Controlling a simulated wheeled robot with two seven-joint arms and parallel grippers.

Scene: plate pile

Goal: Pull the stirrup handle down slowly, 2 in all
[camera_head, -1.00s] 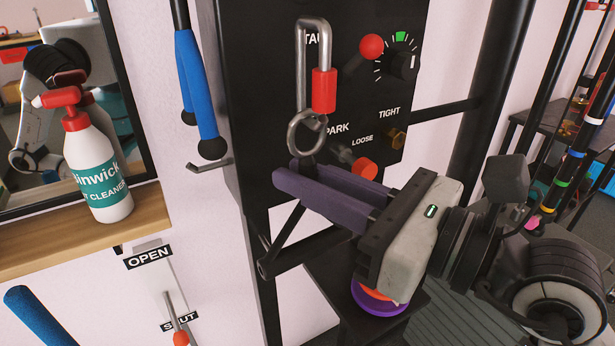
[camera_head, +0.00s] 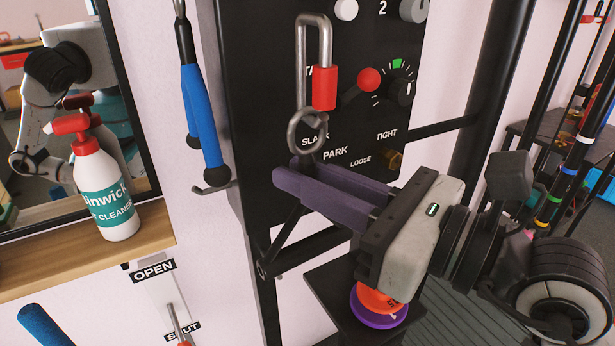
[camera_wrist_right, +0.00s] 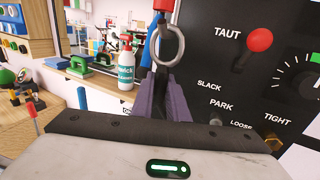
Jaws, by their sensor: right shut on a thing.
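The black stirrup handle (camera_head: 283,237) hangs in front of the dark panel, its slanted side and lower bar showing below the purple fingers. A steel carabiner (camera_head: 300,60) with a red sleeve and a ring at its bottom stands above it. My right gripper (camera_head: 290,175) comes from the right, its purple fingers shut on the top of the handle just below the ring. The gripped part is mostly hidden between the fingers. In the right wrist view the ring (camera_wrist_right: 167,45) is beyond the fingertips. My left gripper is not in view.
The panel (camera_head: 255,110) carries a red-knobbed lever (camera_head: 369,80) and a dial. Blue-gripped handles (camera_head: 204,115) hang left of it. A spray bottle (camera_head: 105,195) stands on a wooden shelf (camera_head: 80,260) before a mirror. Orange and purple discs (camera_head: 378,315) lie below my gripper.

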